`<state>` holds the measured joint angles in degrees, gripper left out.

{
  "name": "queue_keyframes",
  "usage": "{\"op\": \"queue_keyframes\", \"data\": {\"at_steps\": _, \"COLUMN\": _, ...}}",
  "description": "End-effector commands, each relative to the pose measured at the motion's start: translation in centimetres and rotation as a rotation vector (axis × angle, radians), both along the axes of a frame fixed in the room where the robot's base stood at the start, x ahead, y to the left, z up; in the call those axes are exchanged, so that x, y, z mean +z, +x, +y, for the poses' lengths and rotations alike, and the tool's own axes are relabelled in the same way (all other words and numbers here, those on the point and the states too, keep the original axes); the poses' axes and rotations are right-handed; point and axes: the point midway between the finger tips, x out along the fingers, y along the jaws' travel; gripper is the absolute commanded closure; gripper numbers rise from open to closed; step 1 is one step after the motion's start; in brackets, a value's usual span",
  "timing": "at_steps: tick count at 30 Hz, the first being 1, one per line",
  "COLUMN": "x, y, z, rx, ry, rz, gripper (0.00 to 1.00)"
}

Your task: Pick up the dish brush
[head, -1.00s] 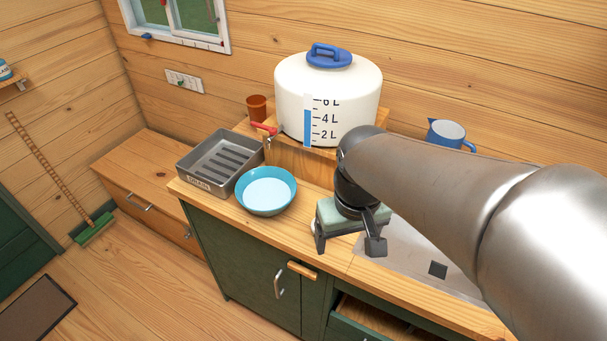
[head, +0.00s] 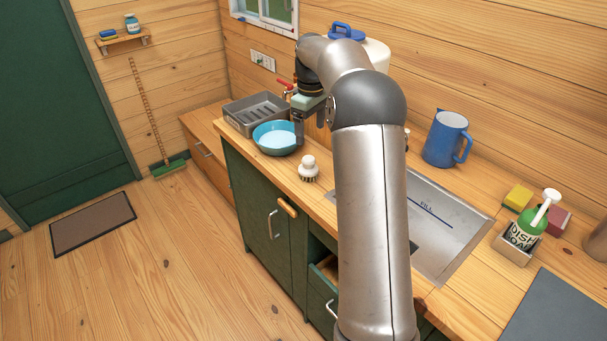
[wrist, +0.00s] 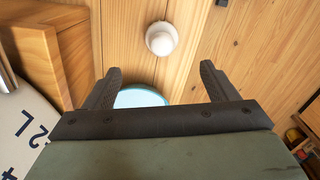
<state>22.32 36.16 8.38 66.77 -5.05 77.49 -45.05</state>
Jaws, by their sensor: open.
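The dish brush (head: 309,169) is a small round brush with a white knob top and dark bristles. It stands upright on the wooden counter, right of the blue bowl, near the front edge. In the wrist view the brush (wrist: 161,38) shows from above, beyond the fingertips and roughly between their lines. My gripper (head: 305,128) is open and empty, above the counter at the bowl's right side and left of the water tank. In the wrist view both fingers of my gripper (wrist: 160,80) are spread apart, with nothing between them touching.
The blue bowl (head: 275,138) and grey drain tray (head: 256,112) are beside my gripper. The water tank (head: 376,54) stands behind my arm. The sink (head: 440,222), blue jug (head: 447,139) and soap bottle (head: 526,226) are to the right. Counter around the brush is clear.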

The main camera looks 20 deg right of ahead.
Motion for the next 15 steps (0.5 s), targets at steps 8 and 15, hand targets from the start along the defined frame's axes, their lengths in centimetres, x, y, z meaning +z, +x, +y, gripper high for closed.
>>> {"op": "queue_keyframes", "data": {"at_steps": 8, "x": -6.0, "y": -0.1, "z": 0.1, "rx": -0.001, "ry": 0.001, "rz": 0.004, "gripper": 0.2}}
{"op": "queue_keyframes", "data": {"at_steps": 15, "x": -9.0, "y": 0.0, "z": 0.1, "rx": -0.002, "ry": 0.0, "rz": 0.0, "gripper": 0.2}}
